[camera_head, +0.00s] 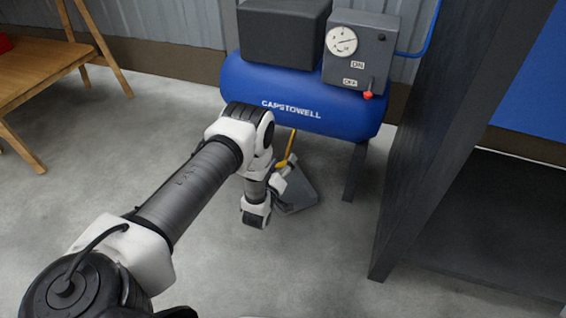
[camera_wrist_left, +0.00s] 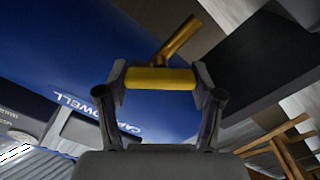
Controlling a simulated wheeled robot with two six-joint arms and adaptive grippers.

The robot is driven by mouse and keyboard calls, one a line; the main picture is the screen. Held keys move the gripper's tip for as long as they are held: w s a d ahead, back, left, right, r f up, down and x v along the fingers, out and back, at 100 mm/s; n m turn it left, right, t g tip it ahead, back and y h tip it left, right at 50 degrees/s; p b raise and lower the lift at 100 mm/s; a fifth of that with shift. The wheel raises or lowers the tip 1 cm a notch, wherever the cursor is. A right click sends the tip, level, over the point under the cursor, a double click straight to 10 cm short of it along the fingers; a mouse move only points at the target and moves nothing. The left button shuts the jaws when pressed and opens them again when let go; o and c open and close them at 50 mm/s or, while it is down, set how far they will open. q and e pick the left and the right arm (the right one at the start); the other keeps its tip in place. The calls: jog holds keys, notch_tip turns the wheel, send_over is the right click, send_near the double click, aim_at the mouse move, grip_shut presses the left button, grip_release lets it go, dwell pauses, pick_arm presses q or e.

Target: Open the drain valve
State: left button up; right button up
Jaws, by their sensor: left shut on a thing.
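The drain valve hangs under the blue compressor tank (camera_head: 300,103). Its brass pipe (camera_head: 293,140) comes down from the tank's underside, with a yellow handle (camera_head: 287,161) at its lower end. My left gripper (camera_head: 283,172) is below the tank at this handle. In the left wrist view my left gripper (camera_wrist_left: 160,82) is shut on the yellow handle (camera_wrist_left: 146,76), which spans between both fingertips. The brass pipe (camera_wrist_left: 180,40) runs off at a slant behind the handle. My wrist hides part of the valve in the head view. My right gripper is not in view.
A grey control box (camera_head: 357,55) with a round gauge, ON and OFF labels and a red-tipped lever sits on the tank. A flat grey thing (camera_head: 303,192) lies under the valve. A dark cabinet (camera_head: 420,150) stands close right; a wooden table (camera_head: 45,65) stands left. Open floor lies between.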

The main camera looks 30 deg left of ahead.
pick_arm(q)
jog(key=o, duration=1.2)
jog(key=shift+c, duration=0.2)
